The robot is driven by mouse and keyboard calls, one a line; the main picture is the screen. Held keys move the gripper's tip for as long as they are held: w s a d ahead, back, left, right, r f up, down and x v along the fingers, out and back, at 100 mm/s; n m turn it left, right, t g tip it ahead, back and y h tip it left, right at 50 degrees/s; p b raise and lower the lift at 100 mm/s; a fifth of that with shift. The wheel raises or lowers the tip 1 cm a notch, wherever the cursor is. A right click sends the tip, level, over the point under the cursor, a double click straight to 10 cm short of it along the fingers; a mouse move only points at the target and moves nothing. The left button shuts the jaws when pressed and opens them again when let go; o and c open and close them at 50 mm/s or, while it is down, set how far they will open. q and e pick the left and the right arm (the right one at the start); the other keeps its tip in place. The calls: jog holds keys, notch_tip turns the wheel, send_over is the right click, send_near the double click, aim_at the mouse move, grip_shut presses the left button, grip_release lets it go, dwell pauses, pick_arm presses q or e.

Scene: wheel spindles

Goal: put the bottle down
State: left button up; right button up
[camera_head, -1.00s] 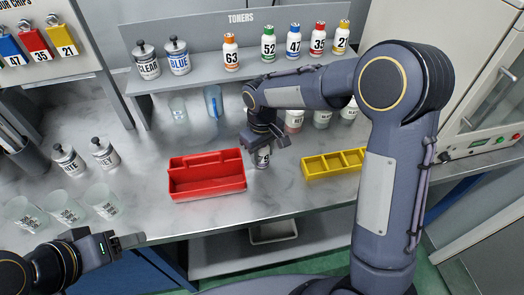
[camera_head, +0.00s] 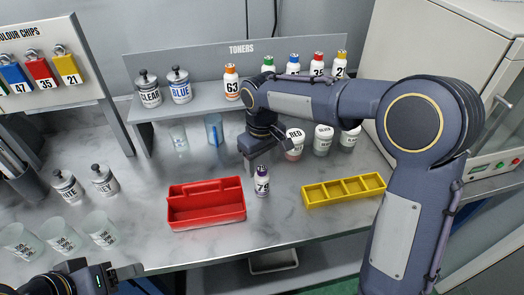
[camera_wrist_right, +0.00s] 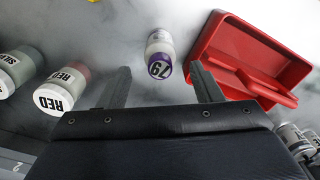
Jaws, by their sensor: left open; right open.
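A small white bottle with a purple cap and the number 79 (camera_head: 262,182) stands upright on the grey marbled counter, between the red tray and the yellow tray. It also shows in the right wrist view (camera_wrist_right: 159,55), just beyond the fingertips. My right gripper (camera_wrist_right: 158,80) is open and empty, with its two fingers apart from the bottle. In the head view my right gripper (camera_head: 252,160) is behind the bottle, its fingers partly hidden by its own body. My left gripper (camera_head: 118,278) is open and empty at the lower left, low in the picture.
A red divided tray (camera_head: 206,218) is left of the bottle, a yellow compartment tray (camera_head: 343,190) right. White-lidded jars (camera_head: 323,138) stand behind. Several numbered toner bottles (camera_head: 232,84) stand on the shelf. Clear cups (camera_head: 100,230) are at the left. Counter in front of the bottle is clear.

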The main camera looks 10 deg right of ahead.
notch_tip(320, 180, up, 4)
jog(key=shift+r, duration=0.1)
jog(key=shift+s+d+r, duration=0.1)
jog(key=shift+d, duration=0.05)
jog(key=s+d+r+m+t+y, duration=0.2)
jog(key=s+d+r+m+y, duration=0.15)
jog(key=s+d, duration=0.75)
jog(key=s+a+f+m+t, duration=0.1)
jog(key=s+f+m, duration=0.1)
jog(key=s, duration=0.4)
jog(key=s+f+m+t, duration=0.1)
jog(key=s+f+t, duration=0.1)
jog(key=s, duration=0.5)
jog(key=shift+a+f+m+t, duration=0.3)
jog(key=shift+a+f+m, duration=0.05)
jog(key=shift+f, duration=0.05)
